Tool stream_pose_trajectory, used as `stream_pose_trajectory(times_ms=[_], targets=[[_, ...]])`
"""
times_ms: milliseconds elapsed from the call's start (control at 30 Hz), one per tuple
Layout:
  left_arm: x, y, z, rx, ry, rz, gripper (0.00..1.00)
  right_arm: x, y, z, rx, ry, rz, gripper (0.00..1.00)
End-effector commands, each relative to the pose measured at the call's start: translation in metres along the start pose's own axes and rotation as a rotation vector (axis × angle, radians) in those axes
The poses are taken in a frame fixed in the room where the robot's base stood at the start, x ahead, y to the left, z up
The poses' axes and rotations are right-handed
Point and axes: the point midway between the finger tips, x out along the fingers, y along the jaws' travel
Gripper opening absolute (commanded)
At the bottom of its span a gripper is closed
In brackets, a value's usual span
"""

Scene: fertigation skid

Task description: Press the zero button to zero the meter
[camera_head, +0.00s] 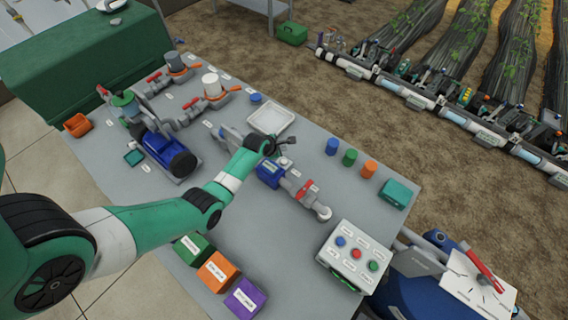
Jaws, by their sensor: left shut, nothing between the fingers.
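My left arm reaches in from the left over the grey bench, and its gripper (284,145) is shut and empty. Its dark fingers are just above a blue box-like unit (268,175), which looks like the meter, on a grey pipe piece with a red valve handle (306,187). A small pale round part (284,162) sits at the unit's top, close below the fingers. I cannot tell whether they touch. No zero button can be read at this size. A pale control box (347,258) with blue, red and green buttons stands at the bench's front right. My right gripper is not in view.
A white tray (270,120) lies behind the gripper. Blue, green and orange cylinders (350,157) and a teal box (397,194) stand to the right. A blue pump (167,150) is left of the arm. Green, orange and purple boxes (245,298) line the near edge.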

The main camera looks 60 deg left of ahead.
Motion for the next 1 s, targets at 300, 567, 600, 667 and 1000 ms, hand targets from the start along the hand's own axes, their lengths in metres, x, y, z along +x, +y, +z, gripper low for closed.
stream_pose_trajectory(times_ms=[300,567,600,667,1000], targets=[[0.043,-0.023,-0.023,0.0,0.0,0.0,0.0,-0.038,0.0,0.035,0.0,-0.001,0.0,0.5],[0.052,-0.028,-0.027,0.0,0.0,0.0,0.0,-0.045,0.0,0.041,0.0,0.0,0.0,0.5],[0.051,-0.027,-0.027,0.0,0.0,0.0,0.0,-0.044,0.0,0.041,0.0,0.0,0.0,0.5],[0.051,-0.027,-0.027,0.0,0.0,0.0,0.0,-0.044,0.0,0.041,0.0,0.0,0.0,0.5],[0.051,-0.027,-0.027,0.0,0.0,0.0,0.0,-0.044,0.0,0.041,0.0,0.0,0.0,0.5]])
